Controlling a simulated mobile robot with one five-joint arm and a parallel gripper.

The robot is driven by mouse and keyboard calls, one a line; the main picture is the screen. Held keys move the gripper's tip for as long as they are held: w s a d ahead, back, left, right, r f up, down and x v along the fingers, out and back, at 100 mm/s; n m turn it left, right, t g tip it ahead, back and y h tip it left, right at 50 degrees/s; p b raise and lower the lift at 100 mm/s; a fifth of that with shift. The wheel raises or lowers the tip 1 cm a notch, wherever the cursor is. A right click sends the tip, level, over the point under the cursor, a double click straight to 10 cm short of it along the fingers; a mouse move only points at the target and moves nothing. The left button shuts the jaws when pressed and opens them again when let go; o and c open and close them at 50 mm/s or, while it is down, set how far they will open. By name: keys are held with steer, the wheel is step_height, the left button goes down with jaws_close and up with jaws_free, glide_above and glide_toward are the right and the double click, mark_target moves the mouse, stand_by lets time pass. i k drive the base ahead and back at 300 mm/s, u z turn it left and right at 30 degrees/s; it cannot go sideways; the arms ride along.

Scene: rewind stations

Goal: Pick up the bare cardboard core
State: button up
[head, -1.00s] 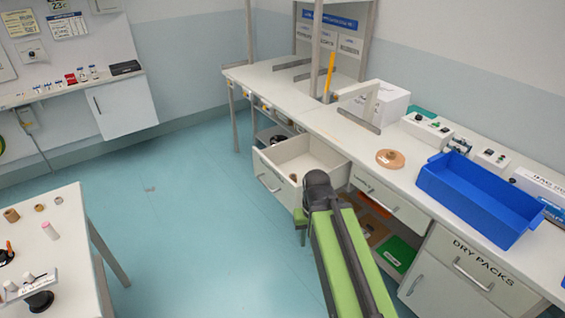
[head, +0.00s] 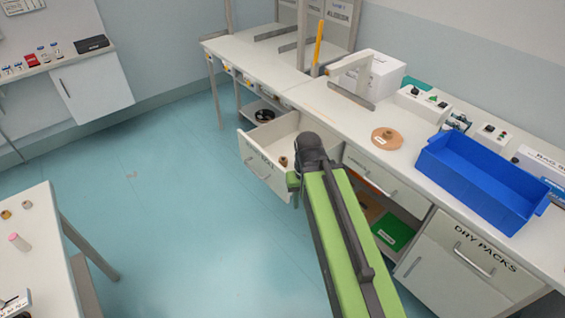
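A small brown cylinder (head: 283,161) is inside the open drawer (head: 255,172), close to my arm's dark joint; it could be the bare cardboard core, but it is too small to be sure. Two small tan rolls, (head: 27,204) and (head: 6,214), stand on the left table and could also be cores. My green arm reaches from the lower right up to the drawer's front right corner. A short green part of my gripper (head: 293,183) shows just beside the drawer front; its fingers are mostly hidden behind the arm.
The left table (head: 45,255) also holds a pink-topped roll (head: 18,242). The right bench has a blue bin (head: 485,185), a tan disc (head: 387,138) and a white box (head: 378,75). Open shelves with a green item (head: 395,228) lie below.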

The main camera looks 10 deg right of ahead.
mark_target(284, 164)
steer(key=z, duration=0.45)
steer(key=k, duration=1.3)
steer(key=z, duration=0.5)
steer(key=i, duration=0.75)
steer(key=u, duration=0.8)
steer(key=i, duration=1.45)
steer(key=u, duration=1.3)
steer(key=i, duration=0.6)
steer(key=u, duration=0.4)
steer(key=k, duration=0.75)
steer(key=u, duration=0.2)
steer(key=i, duration=0.75)
steer(key=z, duration=0.15)
